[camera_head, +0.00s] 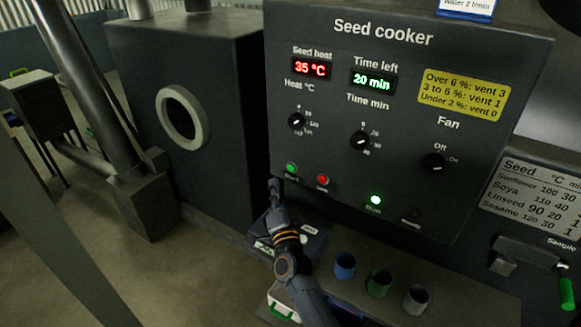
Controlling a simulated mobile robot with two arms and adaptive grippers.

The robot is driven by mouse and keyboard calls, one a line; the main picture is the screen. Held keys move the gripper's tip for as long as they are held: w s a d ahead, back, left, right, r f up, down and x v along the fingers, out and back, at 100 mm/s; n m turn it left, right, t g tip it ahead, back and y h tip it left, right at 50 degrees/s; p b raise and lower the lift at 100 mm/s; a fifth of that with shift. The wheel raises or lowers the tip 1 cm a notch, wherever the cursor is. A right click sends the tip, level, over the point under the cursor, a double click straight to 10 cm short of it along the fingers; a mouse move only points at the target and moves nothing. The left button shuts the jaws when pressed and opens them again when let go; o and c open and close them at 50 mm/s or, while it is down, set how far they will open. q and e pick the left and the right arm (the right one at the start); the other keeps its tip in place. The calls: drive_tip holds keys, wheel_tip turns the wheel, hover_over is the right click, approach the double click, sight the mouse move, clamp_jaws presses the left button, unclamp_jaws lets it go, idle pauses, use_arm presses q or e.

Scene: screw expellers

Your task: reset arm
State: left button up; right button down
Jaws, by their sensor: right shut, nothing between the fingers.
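My right arm reaches up from the bottom middle of the head view. My right gripper (276,187) is shut and empty, with its tip just below and left of the green button (291,168) on the seed cooker panel (330,130). I cannot tell whether it touches the panel. The red button (322,180) is to its right. My left gripper is not in view.
Blue (345,266), green (380,283) and grey (416,299) cups stand on a ledge below the panel. A dark box-shaped device (310,240) lies beside my forearm. A green-handled lever (567,293) is at the right. Open floor (190,280) lies at the lower left.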

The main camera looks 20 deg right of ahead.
idle(0.6)
drive_tip(key=s+a+f+n+g+y, duration=0.25)
drive_tip(key=s+f+n+g, duration=0.2)
drive_tip(key=s, duration=0.35)
drive_tip(key=s+a+f+n+g+y, duration=0.1)
drive_tip(key=s+f+n+g+y, duration=0.3)
drive_tip(key=s+f+n, duration=0.25)
drive_tip(key=s+d+f+n+g+h, duration=0.1)
drive_tip(key=s+d+g, duration=0.15)
drive_tip(key=s, duration=0.65)
drive_tip(key=s+d+f+n+g+h, duration=0.1)
drive_tip(key=s+n+g, duration=0.15)
drive_tip(key=s, duration=0.55)
drive_tip(key=s+d+f+n+g+h, duration=0.15)
drive_tip(key=s+g, duration=0.25)
drive_tip(key=s, duration=0.5)
wheel_tip(320, 180, down, 24)
drive_tip(key=s+d+f+g, duration=0.2)
drive_tip(key=s+d+f, duration=0.1)
drive_tip(key=s+f, duration=1.4)
drive_tip(key=shift+s+d+f, duration=0.15)
drive_tip(key=shift+s+f, duration=0.05)
drive_tip(key=shift+s, duration=0.3)
